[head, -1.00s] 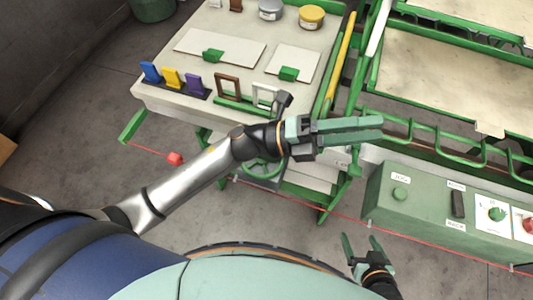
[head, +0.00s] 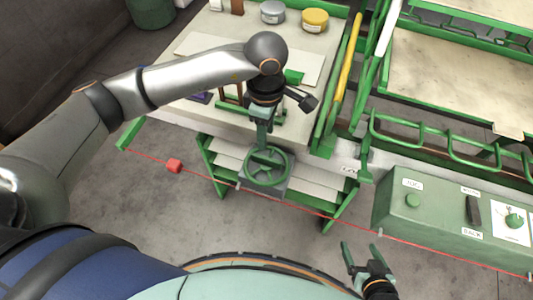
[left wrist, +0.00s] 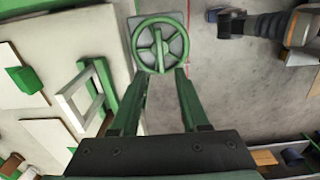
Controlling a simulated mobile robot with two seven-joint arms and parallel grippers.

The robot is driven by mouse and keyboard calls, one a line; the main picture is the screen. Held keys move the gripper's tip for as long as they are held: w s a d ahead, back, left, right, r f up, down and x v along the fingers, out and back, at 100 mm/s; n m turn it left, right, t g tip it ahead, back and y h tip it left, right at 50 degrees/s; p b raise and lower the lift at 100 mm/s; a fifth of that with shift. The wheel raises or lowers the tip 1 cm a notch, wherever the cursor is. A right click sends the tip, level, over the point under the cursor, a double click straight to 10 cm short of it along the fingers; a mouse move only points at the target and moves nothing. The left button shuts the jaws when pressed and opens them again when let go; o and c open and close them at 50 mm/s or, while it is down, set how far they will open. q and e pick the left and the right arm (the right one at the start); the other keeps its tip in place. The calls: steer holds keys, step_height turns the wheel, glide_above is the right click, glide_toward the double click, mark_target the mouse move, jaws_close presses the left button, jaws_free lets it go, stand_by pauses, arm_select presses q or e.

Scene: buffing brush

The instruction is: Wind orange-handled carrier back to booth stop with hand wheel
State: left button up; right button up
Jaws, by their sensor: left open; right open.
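The green hand wheel (head: 268,166) sits on a grey mount at the front of the workbench, and it also shows in the left wrist view (left wrist: 160,28). My left gripper (head: 262,147) points down just above the wheel. In the left wrist view its open fingers (left wrist: 160,74) are spread to either side below the wheel's hub, with nothing held between them. Contact with the rim cannot be told. My right gripper (head: 362,255) is open and empty, low over the floor. I cannot make out an orange-handled carrier or the booth stop.
The bench (head: 205,123) holds cans, panels and small frames, partly hidden by my left arm. A yellow bar (head: 343,70) runs along its right side. A green control box (head: 440,210) stands right. A red line with a red block (head: 174,166) crosses in front.

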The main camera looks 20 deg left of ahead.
mark_target(266, 158)
arm_select(q)
step_height(266, 158, down, 10)
stand_by(0.3)
jaws_close()
stand_by(0.4)
